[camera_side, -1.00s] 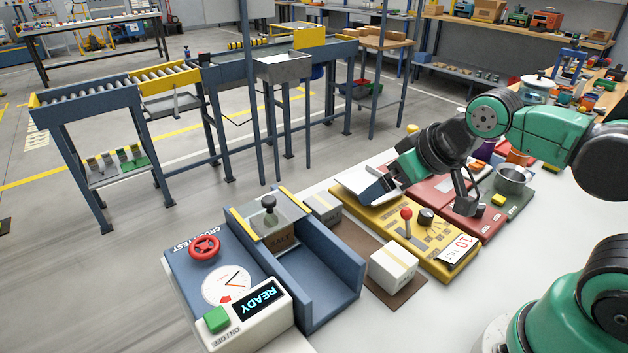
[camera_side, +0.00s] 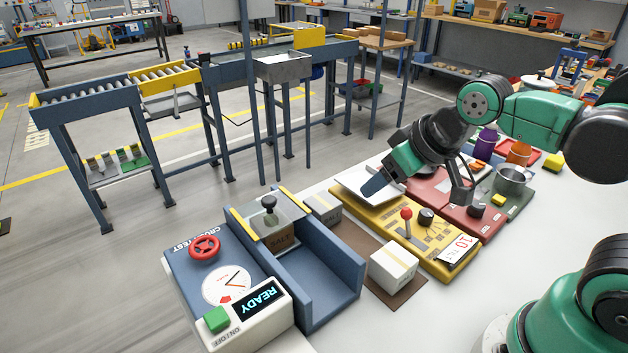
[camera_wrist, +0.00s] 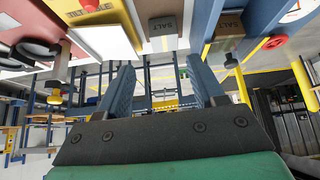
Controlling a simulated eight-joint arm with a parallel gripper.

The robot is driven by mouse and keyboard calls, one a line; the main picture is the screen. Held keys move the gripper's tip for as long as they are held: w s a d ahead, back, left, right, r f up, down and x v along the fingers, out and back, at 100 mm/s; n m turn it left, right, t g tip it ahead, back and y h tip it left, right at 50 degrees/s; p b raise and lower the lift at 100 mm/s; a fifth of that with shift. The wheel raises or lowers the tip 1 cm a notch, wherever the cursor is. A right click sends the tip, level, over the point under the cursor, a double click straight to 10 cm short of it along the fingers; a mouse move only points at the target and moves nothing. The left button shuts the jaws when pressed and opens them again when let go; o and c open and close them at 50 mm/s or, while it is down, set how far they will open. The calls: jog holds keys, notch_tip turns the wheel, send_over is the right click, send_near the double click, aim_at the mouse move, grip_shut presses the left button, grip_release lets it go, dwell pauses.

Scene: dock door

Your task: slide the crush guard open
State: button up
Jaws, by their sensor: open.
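The crush test machine (camera_side: 180,271) is blue with a press bay at its middle. The crush guard (camera_side: 285,213) is a clear panel with a yellow edge over the back of the bay, and a dark knob (camera_side: 268,203) stands there.
A red handwheel (camera_side: 205,247), a dial and a READY display (camera_side: 262,301) are on the machine. Grey (camera_side: 324,207) and white (camera_side: 393,266) boxes stand on the brown mat. The yellow panel (camera_side: 430,233) has a red-knobbed lever (camera_side: 406,214). Conveyors stand behind.

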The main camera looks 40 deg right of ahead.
jog(key=w+a+r+n+g, duration=0.3)
jog(key=w+a+r+n, duration=0.15)
jog(key=w, duration=0.25)
jog(key=n+g, duration=0.4)
send_over(268, 199)
jog(key=f, duration=0.3)
jog(key=shift+s+d, duration=0.1)
jog(key=shift+d, duration=0.1)
jog(key=shift+a+f, duration=0.2)
jog(key=shift+f, duration=2.7)
grip_shut()
